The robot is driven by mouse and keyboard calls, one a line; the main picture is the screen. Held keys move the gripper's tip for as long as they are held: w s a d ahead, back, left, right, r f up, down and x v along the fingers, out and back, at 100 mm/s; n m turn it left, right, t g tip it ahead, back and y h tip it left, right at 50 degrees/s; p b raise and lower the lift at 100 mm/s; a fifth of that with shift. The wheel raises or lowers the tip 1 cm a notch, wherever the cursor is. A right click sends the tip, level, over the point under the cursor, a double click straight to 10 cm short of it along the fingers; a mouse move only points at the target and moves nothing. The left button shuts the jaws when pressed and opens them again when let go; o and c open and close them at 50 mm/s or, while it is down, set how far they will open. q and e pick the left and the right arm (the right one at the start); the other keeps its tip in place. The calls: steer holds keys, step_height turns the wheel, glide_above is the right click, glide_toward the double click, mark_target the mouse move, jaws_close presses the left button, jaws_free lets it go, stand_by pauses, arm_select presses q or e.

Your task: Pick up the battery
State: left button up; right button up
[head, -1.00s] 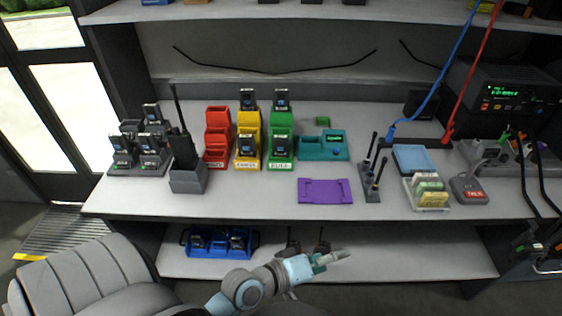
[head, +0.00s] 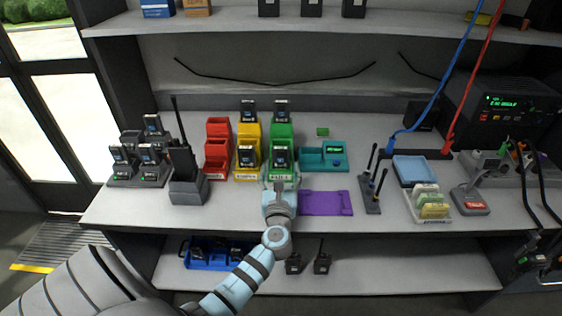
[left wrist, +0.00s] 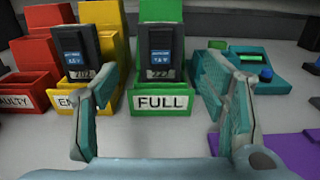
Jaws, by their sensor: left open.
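A dark battery with a blue label (head: 281,154) stands upright in the front slot of the green holder (head: 282,130), and a second dark battery (head: 281,106) stands in its back slot. In the left wrist view the front battery (left wrist: 161,52) rises behind the FULL label (left wrist: 162,102). My left gripper (left wrist: 157,82) is open and empty, with one finger to each side of the green holder's front. In the head view my left gripper (head: 280,182) is at the holder's front and covers part of it. I do not see my right gripper.
The yellow holder (head: 247,132) with batteries stands close on the left, and the red holder (head: 217,145) is beyond it. A teal device (head: 312,160) and a purple tray (head: 325,203) lie to the right. A black radio (head: 184,160) stands further left.

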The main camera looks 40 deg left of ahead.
mark_target(281, 160)
arm_select(q)
steer(key=x, duration=0.3)
steer(key=shift+w+a, duration=0.2)
steer(key=shift+w, duration=0.05)
steer(key=shift+d+r, duration=0.1)
jaws_close()
